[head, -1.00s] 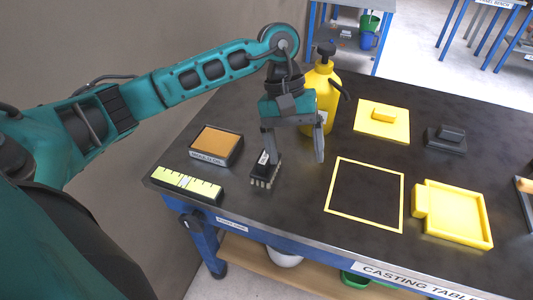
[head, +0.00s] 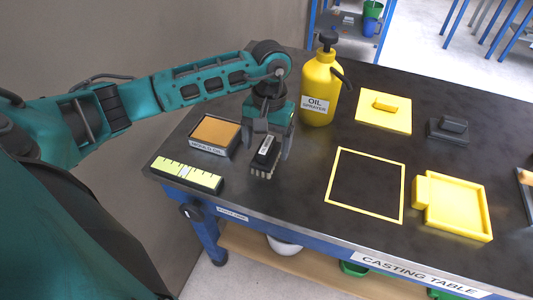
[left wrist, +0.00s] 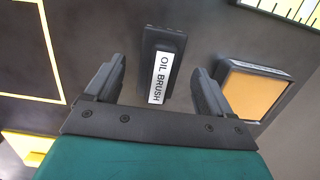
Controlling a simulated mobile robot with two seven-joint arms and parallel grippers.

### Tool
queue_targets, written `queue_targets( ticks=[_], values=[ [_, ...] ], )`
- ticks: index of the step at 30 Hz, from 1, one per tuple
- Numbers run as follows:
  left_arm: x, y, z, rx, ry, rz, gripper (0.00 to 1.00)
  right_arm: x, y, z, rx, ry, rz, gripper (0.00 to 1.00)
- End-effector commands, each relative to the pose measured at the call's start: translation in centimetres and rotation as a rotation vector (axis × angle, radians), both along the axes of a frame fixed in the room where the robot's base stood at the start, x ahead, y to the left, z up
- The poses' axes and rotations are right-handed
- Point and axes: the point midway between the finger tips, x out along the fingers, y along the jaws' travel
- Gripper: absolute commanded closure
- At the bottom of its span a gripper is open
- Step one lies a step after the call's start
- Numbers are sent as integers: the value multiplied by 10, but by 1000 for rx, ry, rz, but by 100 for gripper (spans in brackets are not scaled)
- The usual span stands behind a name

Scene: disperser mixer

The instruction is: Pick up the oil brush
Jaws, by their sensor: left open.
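The oil brush (head: 266,155) is a dark block with a white label and pale bristles, standing on the dark table top. In the left wrist view the oil brush (left wrist: 163,55) carries the label "OIL BRUSH" and lies ahead, between the lines of the two fingers. My left gripper (head: 267,150) is open, with its fingers pointing down at the brush, one on each side. In the left wrist view my left gripper (left wrist: 157,85) shows a clear gap between each finger and the brush. My right gripper is not in view.
A tray with an orange pad (head: 215,131) stands just left of the brush. A yellow-green ruled block (head: 187,175) lies at the table's front left edge. A yellow oil sprayer (head: 319,95) stands behind. A yellow square outline (head: 365,212) marks bare table on the right.

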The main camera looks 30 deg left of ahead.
Motion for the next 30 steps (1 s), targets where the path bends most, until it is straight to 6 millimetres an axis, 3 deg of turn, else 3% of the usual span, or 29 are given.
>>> queue_targets(
  ticks=[6,14,30],
  values=[
    [-3,-1,-25,-1,1,0,17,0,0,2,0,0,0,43],
    [-2,-1,-26,-1,-1,0,18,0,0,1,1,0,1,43],
    [-2,0,-26,-1,-1,1,70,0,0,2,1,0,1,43]
  ],
)
